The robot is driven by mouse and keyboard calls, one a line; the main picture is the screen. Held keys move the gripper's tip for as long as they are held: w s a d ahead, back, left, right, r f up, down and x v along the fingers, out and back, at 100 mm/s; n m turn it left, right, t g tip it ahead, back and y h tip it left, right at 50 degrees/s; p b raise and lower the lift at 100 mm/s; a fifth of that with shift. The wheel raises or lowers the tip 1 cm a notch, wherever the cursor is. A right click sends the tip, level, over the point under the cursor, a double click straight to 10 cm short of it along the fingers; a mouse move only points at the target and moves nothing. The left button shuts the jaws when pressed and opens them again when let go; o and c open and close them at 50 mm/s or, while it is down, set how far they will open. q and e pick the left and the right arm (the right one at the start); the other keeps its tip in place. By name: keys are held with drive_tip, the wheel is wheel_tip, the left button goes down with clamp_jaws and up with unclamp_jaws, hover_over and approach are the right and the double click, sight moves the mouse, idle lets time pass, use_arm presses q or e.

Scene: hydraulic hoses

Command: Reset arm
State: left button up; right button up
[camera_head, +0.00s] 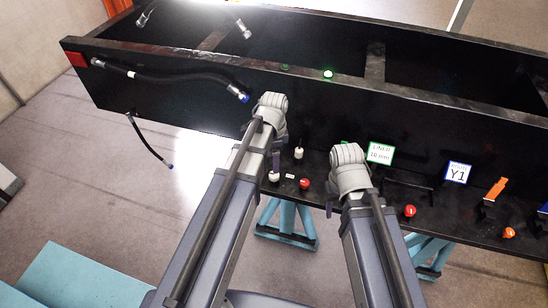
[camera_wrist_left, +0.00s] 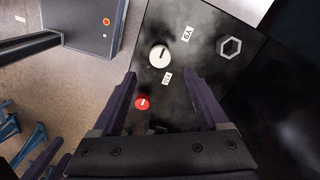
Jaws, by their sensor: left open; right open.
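My left gripper (camera_wrist_left: 160,98) is open and empty in the left wrist view, its two dark fingers spread over a black panel (camera_wrist_left: 190,50). A red knob (camera_wrist_left: 142,102) shows beside the left finger, and a white knob (camera_wrist_left: 159,56) lies past the fingertips. In the head view my left arm reaches up to the black frame; its gripper is mostly hidden behind the wrist. My right gripper (camera_head: 333,199) is open, partly hidden behind its wrist, in front of the frame's lower ledge. I see nothing held in either gripper.
The long black frame (camera_head: 200,95) crosses the head view on blue stands (camera_head: 287,222). Black hoses (camera_head: 175,78) hang at its left. Floor at left is clear.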

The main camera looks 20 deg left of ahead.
sight(285, 188)
use_arm(q)
drive_tip(key=s+d+f+n+y+b, duration=0.1)
drive_tip(key=s+d+f+n+b, duration=0.8)
drive_tip(key=s+f+b, duration=0.3)
drive_tip(key=shift+s+d+f+b, duration=0.45)
drive_tip(key=shift+s+d, duration=0.25)
drive_tip(key=shift+s, duration=0.2)
idle(1.1)
